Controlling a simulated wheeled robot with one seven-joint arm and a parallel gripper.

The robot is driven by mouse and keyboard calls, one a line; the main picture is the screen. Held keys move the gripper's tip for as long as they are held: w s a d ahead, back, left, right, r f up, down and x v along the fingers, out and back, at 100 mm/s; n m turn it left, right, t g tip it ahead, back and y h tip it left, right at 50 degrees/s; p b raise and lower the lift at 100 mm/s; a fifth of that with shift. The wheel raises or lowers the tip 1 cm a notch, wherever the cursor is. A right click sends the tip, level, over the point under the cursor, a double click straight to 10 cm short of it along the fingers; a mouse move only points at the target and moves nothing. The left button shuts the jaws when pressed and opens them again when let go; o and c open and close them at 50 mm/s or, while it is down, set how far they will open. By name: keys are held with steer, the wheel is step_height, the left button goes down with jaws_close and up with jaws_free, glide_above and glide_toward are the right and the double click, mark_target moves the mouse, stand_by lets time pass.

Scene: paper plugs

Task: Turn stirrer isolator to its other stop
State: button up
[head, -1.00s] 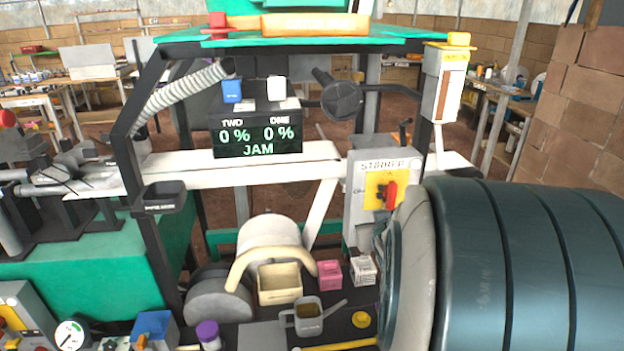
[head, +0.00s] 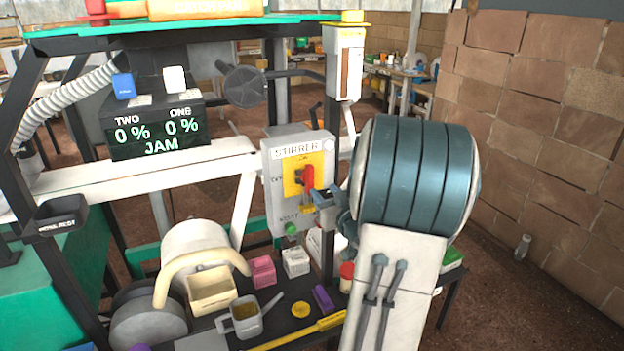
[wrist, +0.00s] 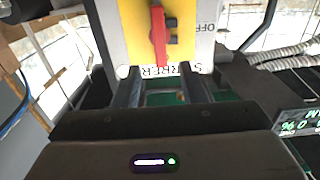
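The stirrer isolator is a grey box (head: 283,212) labelled STIRRER, with a yellow plate (head: 291,183) and a red handle (head: 307,177). The handle stands about upright. In the wrist view the box appears upside down; the red handle (wrist: 158,38) lies about vertical on the yellow plate, with a dark part beside it and the letters OFF to its right. My gripper (head: 322,197) is just in front of the box, close to the handle. Its two fingers (wrist: 160,85) are apart with nothing between them. I cannot tell whether a finger touches the box.
A green button (head: 291,228) is low on the box. A white beam (head: 130,178) runs left of it, below a display (head: 155,135) reading JAM. Below are a cream bin (head: 212,290), a pink box (head: 262,271) and a jug (head: 245,316). A brick wall (head: 560,130) stands right.

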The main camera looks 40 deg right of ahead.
mark_target(311, 178)
steer(key=x, duration=0.8)
steer(key=shift+w+p, duration=0.25)
steer(key=shift+p, duration=0.05)
jaws_close()
